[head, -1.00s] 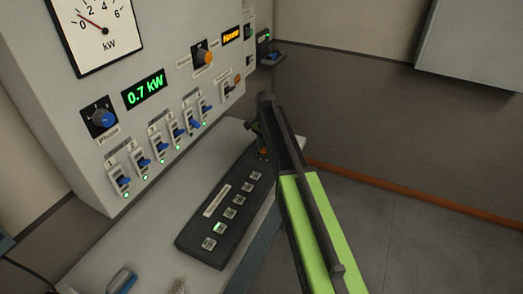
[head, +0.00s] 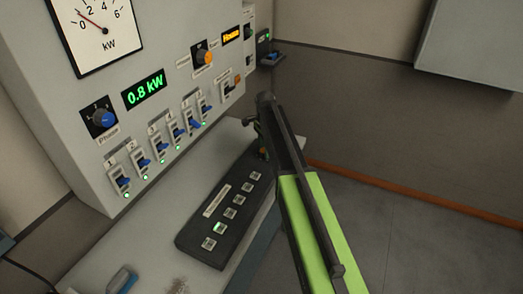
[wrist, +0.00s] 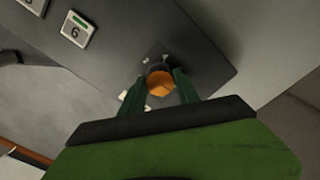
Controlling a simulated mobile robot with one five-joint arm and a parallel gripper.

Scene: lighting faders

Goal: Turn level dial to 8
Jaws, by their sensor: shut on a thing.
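The level dial, an orange-topped knob (wrist: 160,84), sits at the end of a black console (head: 187,243). My gripper (wrist: 160,78) is over it in the wrist view, with one dark green finger on each side, shut on the knob. In the head view my arm comes in from the right and its dark end hides most of the dial. The dial's scale and pointer cannot be read in either view.
The console has several square buttons, one lit green (head: 219,228). Behind stands a grey panel with a kW meter (head: 101,28), a green display (head: 144,89) reading 0.8 kW, blue-handled switches and an orange knob (head: 204,56). Open floor lies at right.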

